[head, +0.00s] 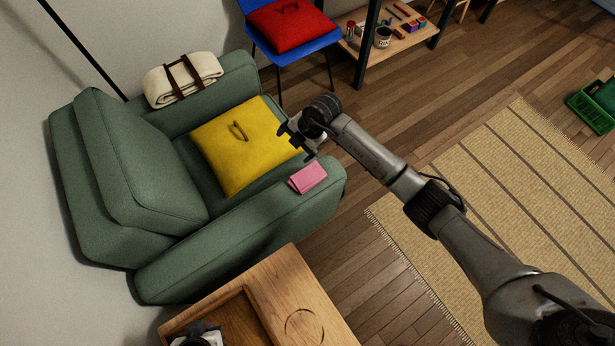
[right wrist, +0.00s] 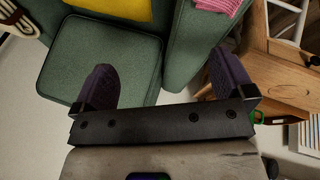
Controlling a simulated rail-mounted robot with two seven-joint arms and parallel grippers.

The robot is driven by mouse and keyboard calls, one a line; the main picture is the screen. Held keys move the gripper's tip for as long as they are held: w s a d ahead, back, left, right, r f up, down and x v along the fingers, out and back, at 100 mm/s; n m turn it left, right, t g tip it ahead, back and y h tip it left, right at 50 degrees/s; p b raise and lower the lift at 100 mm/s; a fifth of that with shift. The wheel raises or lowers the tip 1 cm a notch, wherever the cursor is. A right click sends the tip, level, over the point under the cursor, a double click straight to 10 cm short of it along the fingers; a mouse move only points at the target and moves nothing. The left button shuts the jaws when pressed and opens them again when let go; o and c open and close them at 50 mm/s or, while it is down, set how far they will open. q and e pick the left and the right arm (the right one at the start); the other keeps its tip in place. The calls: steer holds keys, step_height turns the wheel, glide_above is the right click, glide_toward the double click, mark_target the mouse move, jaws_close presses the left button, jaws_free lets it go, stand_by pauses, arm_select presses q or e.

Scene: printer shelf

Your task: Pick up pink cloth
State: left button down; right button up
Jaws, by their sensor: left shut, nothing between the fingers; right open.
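The folded pink cloth (head: 308,178) lies flat on the front end of the green armchair's near armrest (head: 230,230). Part of it also shows at the top edge of the right wrist view (right wrist: 222,6).
A yellow cushion (head: 235,145) lies on the seat, and a strapped cream blanket (head: 182,78) on the far armrest. A wooden table (head: 275,300) stands close to the near armrest. A blue chair (head: 290,46) holds a red cushion (head: 288,22).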

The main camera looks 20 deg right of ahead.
steer(key=s+d+f+m+g+h, duration=0.2)
steer(key=s+d+m, duration=0.1)
steer(key=b, duration=0.2)
glide_above(308, 175)
steer(key=shift+g+h, duration=0.3)
steer(key=f, duration=0.7)
steer(key=shift+d, duration=0.4)
steer(key=shift+a+f+b, duration=0.1)
steer(key=shift+f+b, duration=0.3)
steer(key=shift+f, duration=0.3)
steer(key=shift+a+f+b, duration=0.15)
steer(key=shift+f+b, duration=0.5)
steer(key=shift+f, duration=0.5)
steer(key=shift+a+f+b, duration=0.1)
steer(key=shift+f+b, duration=0.5)
steer(key=shift+f, duration=0.55)
steer(key=shift+a+f, duration=0.1)
steer(key=shift+f, duration=0.3)
steer(key=shift+r, duration=0.1)
